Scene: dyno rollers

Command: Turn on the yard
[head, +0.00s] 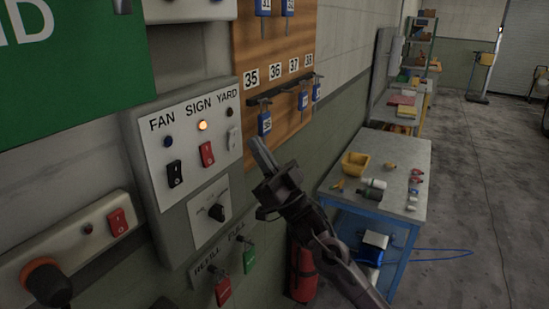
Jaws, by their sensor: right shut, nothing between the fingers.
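A grey control panel (187,177) on the wall has switches labelled FAN, SIGN and YARD. The YARD switch (233,138) is a pale rocker at the right end, and the small lamp (229,112) above it looks dark. The SIGN switch (207,154) is red, and its lamp (202,126) glows orange. My left gripper is out of view.
A wooden board (270,60) with blue padlocks hangs beside the panel. A workbench (408,157) with loose items stands to the right. Another red switch (118,222) is at left.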

